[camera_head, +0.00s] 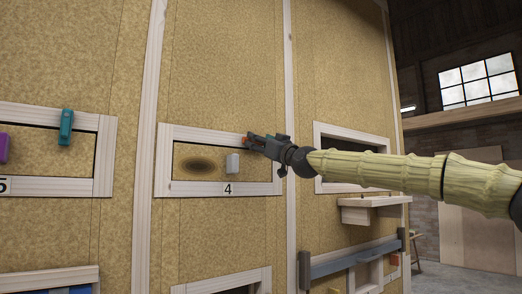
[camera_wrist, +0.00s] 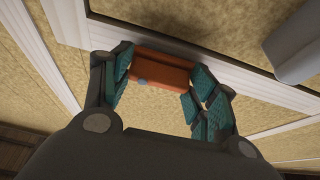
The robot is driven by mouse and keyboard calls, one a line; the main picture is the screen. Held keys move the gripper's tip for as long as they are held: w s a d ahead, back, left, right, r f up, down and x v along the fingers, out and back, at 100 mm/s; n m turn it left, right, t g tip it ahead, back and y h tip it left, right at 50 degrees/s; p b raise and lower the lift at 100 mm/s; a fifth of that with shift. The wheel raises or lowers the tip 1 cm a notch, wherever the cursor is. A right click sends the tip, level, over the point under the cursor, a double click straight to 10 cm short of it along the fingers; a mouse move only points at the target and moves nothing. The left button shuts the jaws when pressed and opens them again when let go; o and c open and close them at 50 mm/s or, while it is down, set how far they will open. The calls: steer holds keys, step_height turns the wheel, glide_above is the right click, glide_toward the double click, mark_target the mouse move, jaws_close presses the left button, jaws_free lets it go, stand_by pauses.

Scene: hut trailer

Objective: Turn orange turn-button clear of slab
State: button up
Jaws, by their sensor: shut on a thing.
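The orange turn-button (camera_head: 246,140) is at the top rail of the white frame (camera_head: 206,132) marked 4, mostly hidden by my gripper in the head view. In the wrist view the orange button (camera_wrist: 160,70) lies between the teal finger pads. My gripper (camera_head: 250,138), also in the wrist view (camera_wrist: 160,82), is shut on it. The slab (camera_head: 210,174) with a dark oval patch fills the opening below and carries a pale grey block handle (camera_head: 232,163). A grey block (camera_wrist: 298,45) is at the upper right in the wrist view. Whether the button overlaps the slab's edge is hidden.
To the left, another framed opening has a teal turn-button (camera_head: 66,127) and a purple one (camera_head: 3,148). To the right are a framed opening (camera_head: 351,137), a small shelf (camera_head: 374,202) and a blue-grey bar (camera_head: 354,262).

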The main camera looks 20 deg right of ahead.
steer(key=shift+d+r+m, duration=0.1)
steer(key=shift+r+m, duration=0.1)
steer(key=shift+m, duration=0.1)
steer(key=o, duration=1)
steer(key=shift+f, duration=0.1)
steer(key=v, duration=1.2)
steer(key=shift+f, duration=0.15)
